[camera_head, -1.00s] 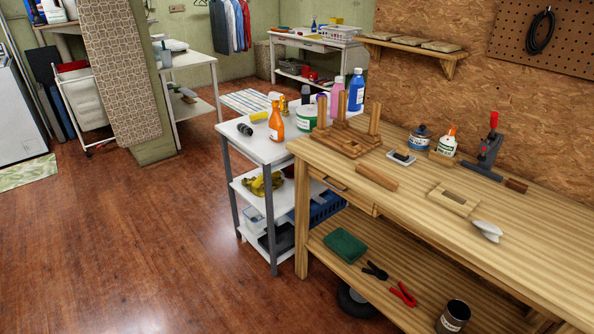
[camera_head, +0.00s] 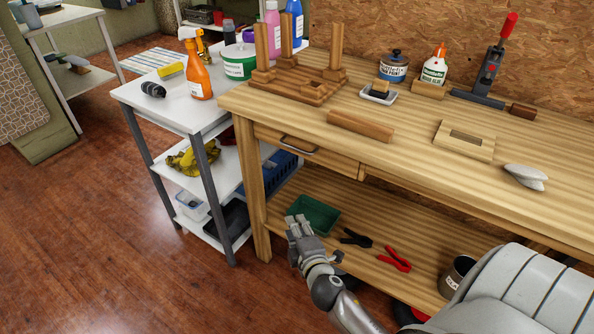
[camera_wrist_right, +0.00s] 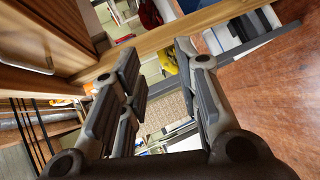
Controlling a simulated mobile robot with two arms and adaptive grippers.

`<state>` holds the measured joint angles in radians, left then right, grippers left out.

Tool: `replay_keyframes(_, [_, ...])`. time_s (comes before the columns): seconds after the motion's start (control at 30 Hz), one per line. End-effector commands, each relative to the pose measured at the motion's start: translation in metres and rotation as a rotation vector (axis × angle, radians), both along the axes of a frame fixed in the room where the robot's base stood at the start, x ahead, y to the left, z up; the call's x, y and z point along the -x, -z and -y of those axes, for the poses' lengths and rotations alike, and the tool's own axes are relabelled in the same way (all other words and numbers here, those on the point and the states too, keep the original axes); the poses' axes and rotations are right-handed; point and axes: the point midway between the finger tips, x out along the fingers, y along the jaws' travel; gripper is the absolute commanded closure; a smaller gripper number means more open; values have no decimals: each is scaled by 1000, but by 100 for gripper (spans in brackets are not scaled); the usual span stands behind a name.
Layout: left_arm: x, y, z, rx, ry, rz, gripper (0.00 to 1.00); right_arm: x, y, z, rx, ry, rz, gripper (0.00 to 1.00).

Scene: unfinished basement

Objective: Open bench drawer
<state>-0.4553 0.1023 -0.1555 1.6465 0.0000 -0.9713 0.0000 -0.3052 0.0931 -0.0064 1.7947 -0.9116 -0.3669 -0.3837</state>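The wooden bench (camera_head: 400,155) fills the right half of the head view. Its drawer (camera_head: 325,160) sits under the left part of the top and looks closed. A thin metal handle (camera_head: 298,144) is on the drawer front. My right gripper (camera_head: 299,222) is below the drawer, in front of the lower shelf, apart from the handle. In the right wrist view its fingers (camera_wrist_right: 160,60) are spread with nothing held between them. The handle also shows there at the upper left (camera_wrist_right: 25,56), outside the fingers. My left gripper is out of view.
A white side table (camera_head: 185,110) with bottles stands close to the bench's left. The bench's lower shelf (camera_head: 345,205) holds a green tray (camera_head: 314,214), black and red tools and a can (camera_head: 457,272). The floor (camera_head: 110,240) at left is clear.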

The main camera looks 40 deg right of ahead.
Motion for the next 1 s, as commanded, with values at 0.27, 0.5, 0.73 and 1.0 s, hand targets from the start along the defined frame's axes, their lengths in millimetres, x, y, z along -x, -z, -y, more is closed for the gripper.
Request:
replay_keyframes(0.27, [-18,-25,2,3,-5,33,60,-2,-119,25,317,51,245,70])
replay_keyframes(0.5, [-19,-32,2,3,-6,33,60,-2,-150,31,386,74,291,70])
replay_keyframes(0.73, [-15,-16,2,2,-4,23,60,-32,-155,43,386,72,292,70])
replay_keyframes(1.0, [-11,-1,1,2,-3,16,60,-73,-160,60,384,73,290,70])
